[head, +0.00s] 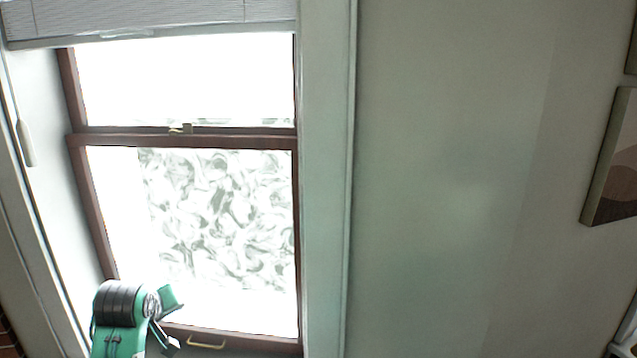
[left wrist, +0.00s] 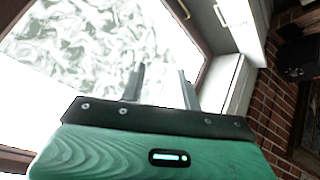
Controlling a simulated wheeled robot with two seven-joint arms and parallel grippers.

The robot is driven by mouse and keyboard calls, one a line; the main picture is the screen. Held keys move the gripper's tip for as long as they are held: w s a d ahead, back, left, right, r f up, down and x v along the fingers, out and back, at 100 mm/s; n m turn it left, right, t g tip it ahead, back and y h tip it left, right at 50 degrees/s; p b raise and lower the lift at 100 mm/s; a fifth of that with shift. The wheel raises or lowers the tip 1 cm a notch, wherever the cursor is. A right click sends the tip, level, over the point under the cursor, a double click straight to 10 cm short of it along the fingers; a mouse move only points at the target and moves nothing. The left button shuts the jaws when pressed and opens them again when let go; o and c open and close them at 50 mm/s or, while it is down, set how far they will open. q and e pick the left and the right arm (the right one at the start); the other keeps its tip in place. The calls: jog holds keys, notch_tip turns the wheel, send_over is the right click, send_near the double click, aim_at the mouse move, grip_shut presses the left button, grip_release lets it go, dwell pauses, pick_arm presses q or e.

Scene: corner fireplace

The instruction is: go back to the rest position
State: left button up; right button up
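My left gripper (left wrist: 160,72) shows in the left wrist view with its two dark fingers apart. Nothing is between the fingers, and the window and its sill area lie beyond them. In the head view, my green and black left arm rises at the lower left, in front of the lower window corner. Its fingers are too small there to make out clearly. My right arm and right gripper are in neither view.
A brown-framed window (head: 185,140) with patterned glass fills the left, under a white blind (head: 150,14). Bare wall (head: 450,180) spans the middle and right. A framed picture (head: 615,165) hangs at the right edge. A brick wall (left wrist: 268,105) stands right in the wrist view.

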pick_arm(q)
jog(key=s+d+f+m+g, duration=0.1)
jog(key=s+d+f+m, duration=0.15)
jog(key=s+f, duration=0.6)
jog(key=s+d+f+m+g, duration=0.2)
jog(key=s+d+f, duration=0.1)
jog(key=s+f, duration=0.55)
jog(key=s+d+f+m+g+h, duration=0.1)
jog(key=s+d+f+m, duration=0.1)
jog(key=s, duration=0.8)
jog(key=s+d+f+m+g, duration=0.1)
jog(key=s+d+f+m, duration=0.15)
jog(key=s, duration=0.65)
notch_tip(320, 180, down, 33)
jog(key=s+g, duration=0.2)
jog(key=s+a+f, duration=0.2)
jog(key=s+f, duration=0.7)
jog(key=s+a+f, duration=0.1)
jog(key=s+f, duration=0.7)
jog(key=s, duration=0.1)
jog(key=shift+s+a+f+g, duration=0.25)
jog(key=shift+a+f+g, duration=0.1)
jog(key=shift+f+g, duration=0.05)
